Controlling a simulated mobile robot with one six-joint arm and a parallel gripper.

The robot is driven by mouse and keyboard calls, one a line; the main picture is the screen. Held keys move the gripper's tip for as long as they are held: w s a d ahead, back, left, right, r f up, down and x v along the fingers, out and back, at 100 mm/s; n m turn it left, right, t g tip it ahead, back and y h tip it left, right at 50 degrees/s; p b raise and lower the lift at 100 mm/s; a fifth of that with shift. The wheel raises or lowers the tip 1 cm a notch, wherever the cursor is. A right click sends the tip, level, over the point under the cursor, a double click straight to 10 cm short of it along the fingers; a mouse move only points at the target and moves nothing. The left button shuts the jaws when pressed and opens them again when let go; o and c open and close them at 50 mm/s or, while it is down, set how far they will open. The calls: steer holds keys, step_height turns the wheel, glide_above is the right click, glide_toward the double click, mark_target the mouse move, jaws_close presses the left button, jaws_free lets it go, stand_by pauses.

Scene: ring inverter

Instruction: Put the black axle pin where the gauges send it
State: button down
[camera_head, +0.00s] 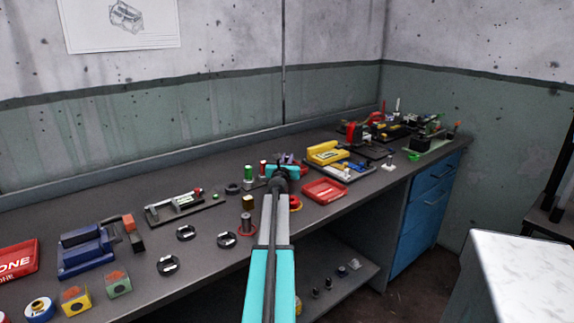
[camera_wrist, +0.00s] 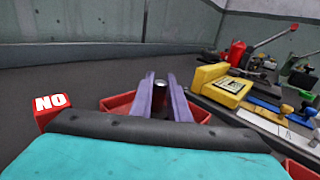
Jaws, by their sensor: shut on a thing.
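My gripper (camera_wrist: 161,88) has two purple fingers, shut on a dark pin with a pale top, which I take to be the black axle pin (camera_wrist: 160,85). Only its upper end shows between the fingers. The fingers and pin are in front of or over a red tray (camera_wrist: 118,103); I cannot tell the height. In the head view my gripper (camera_head: 288,159) is at the back of the bench, mostly hidden by my arm. A yellow instrument with a display (camera_wrist: 228,88) stands to the right of the gripper, also in the head view (camera_head: 325,152). Its reading is not legible.
A red block marked NO (camera_wrist: 51,107) stands left of the tray. Another red tray (camera_head: 325,190) lies right of my arm. Tools crowd the far right end.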

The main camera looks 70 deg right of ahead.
steer(key=shift+f, duration=0.35)
steer(key=c, duration=1.7)
jaws_free()
steer(key=shift+r, duration=0.15)
steer(key=shift+v, duration=3.8)
